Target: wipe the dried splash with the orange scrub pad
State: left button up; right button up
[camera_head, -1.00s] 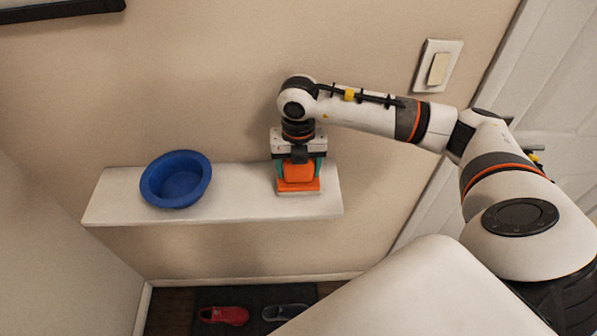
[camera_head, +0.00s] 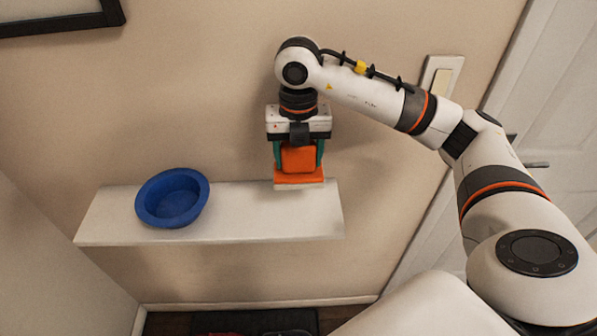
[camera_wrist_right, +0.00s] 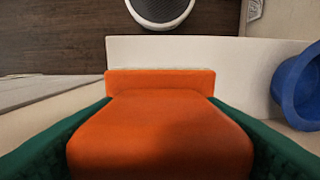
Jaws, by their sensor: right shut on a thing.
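The orange scrub pad (camera_head: 298,177) has a block-shaped grip on a flat orange base with a pale underside. My right gripper (camera_head: 299,158) points down with its green fingers shut on the grip's two sides. The pad appears raised above the right part of the white shelf (camera_head: 255,222). In the right wrist view the pad (camera_wrist_right: 160,135) fills the lower middle between the green fingers, with the shelf (camera_wrist_right: 180,52) beyond it. I cannot make out the dried splash in either view. My left gripper is out of view.
A blue bowl (camera_head: 172,198) stands on the shelf's left part. The shelf between bowl and pad is clear. The wall is close behind. A light switch (camera_head: 441,82) and a white door (camera_head: 555,120) are at the right. A dark mat lies on the floor below.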

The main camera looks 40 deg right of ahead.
jog(key=shift+r, duration=0.35)
